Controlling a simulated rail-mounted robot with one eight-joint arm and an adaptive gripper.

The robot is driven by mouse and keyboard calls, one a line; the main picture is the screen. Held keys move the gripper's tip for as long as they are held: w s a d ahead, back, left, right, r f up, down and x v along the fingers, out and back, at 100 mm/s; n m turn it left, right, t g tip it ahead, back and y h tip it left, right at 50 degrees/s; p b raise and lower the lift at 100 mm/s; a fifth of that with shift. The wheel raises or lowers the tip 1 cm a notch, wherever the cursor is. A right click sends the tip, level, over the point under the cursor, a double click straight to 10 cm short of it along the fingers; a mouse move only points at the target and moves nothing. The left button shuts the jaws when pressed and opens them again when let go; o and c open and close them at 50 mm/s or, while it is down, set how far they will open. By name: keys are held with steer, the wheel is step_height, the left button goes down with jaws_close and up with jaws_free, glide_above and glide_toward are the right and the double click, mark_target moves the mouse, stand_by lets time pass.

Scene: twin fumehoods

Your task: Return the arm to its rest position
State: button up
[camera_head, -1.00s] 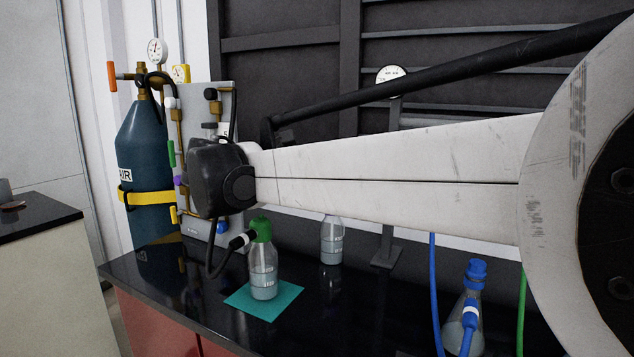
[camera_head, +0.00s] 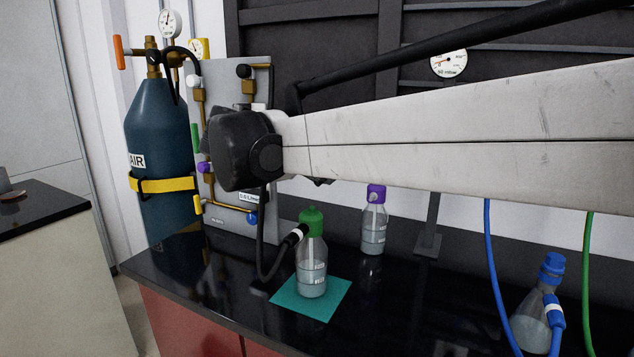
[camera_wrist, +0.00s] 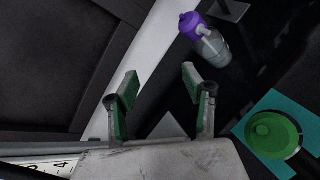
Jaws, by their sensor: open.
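My gripper (camera_wrist: 160,88) shows in the wrist view with its two green-padded fingers apart and nothing between them. It is raised above the dark bench, near a purple-capped bottle (camera_wrist: 205,42) and a green-capped bottle (camera_wrist: 270,134), touching neither. In the head view my white arm stretches across from the right edge to a dark joint at the left. The gripper itself cannot be made out there.
The green-capped bottle (camera_head: 312,262) stands on a teal mat (camera_head: 335,300), with a dark hose at its cap. The purple-capped bottle (camera_head: 374,225) stands behind. A blue-capped flask (camera_head: 540,310) is at right. A blue gas cylinder (camera_head: 160,150) and grey panel (camera_head: 235,100) stand at left.

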steer(key=s+d+f+m+g+y+p, duration=0.1)
steer(key=s+d+f+m+y+p, duration=0.2)
steer(key=s+d, duration=0.4)
steer(key=s+d+f+m+g+y, duration=0.1)
steer(key=s+d+f+m+g, duration=0.15)
steer(key=s+d+m, duration=0.45)
steer(key=s+d+f+m+y+p, duration=0.1)
steer(key=s+f+m, duration=0.2)
steer(key=s, duration=0.2)
steer(key=s+d+f+m+y+p, duration=0.1)
steer(key=s+d+f+m+y, duration=0.1)
steer(key=s, duration=0.4)
steer(key=s+d+f+m+y+p, duration=0.1)
steer(key=s+d+f+m, duration=0.1)
steer(key=s+f+m, duration=0.2)
steer(key=shift+s+f+t+p, duration=0.1)
steer(key=shift+s+t+p, duration=0.25)
steer(key=shift+s, duration=0.5)
steer(key=shift+s+f+m+y, duration=0.25)
steer(key=shift+m+y, duration=0.05)
steer(key=shift+m, duration=0.1)
stand_by(0.4)
